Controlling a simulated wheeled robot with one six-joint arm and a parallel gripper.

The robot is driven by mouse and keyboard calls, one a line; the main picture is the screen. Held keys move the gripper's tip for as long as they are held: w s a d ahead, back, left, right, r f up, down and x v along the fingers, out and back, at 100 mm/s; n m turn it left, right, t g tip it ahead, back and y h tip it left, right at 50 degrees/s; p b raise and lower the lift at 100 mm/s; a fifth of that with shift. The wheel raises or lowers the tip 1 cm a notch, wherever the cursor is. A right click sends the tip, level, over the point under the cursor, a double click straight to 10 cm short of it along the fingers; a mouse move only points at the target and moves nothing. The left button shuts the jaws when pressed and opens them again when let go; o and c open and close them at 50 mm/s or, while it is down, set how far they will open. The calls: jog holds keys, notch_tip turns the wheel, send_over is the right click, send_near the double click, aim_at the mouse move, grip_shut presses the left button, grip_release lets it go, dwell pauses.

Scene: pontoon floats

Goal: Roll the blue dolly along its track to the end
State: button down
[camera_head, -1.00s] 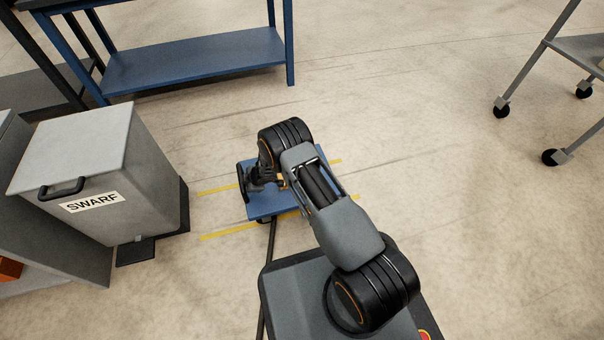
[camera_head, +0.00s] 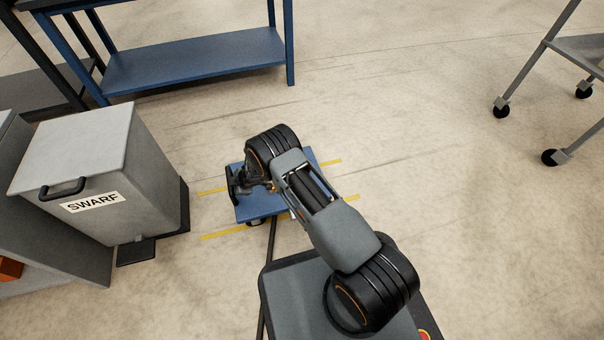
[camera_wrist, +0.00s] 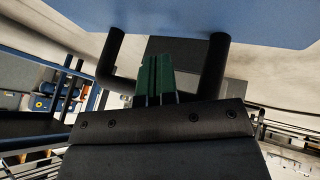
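The blue dolly (camera_head: 258,208) sits on the floor between two yellow track lines (camera_head: 222,234), partly hidden under my arm. Its blue deck (camera_wrist: 240,18) fills the top of the wrist view. A black handle (camera_wrist: 214,68) with two posts stands out from the deck; in the head view it is at the dolly's left end (camera_head: 231,184). My gripper (camera_wrist: 155,78) has its green fingers close together at the handle's crossbar, between the posts, and looks shut on it. The fingers are too small to make out in the head view.
A grey SWARF bin (camera_head: 110,170) with a black pedal (camera_head: 136,251) stands left of the track. A blue bench (camera_head: 190,62) is behind, and a wheeled cart (camera_head: 560,80) is at the far right. The floor right of the track is clear.

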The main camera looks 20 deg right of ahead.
jog(key=shift+a+p, duration=0.65)
jog(key=shift+a, duration=1.8)
jog(key=shift+d, duration=0.75)
notch_tip(320, 180, up, 10)
jog(key=p, duration=0.8)
jog(key=shift+p, duration=0.4)
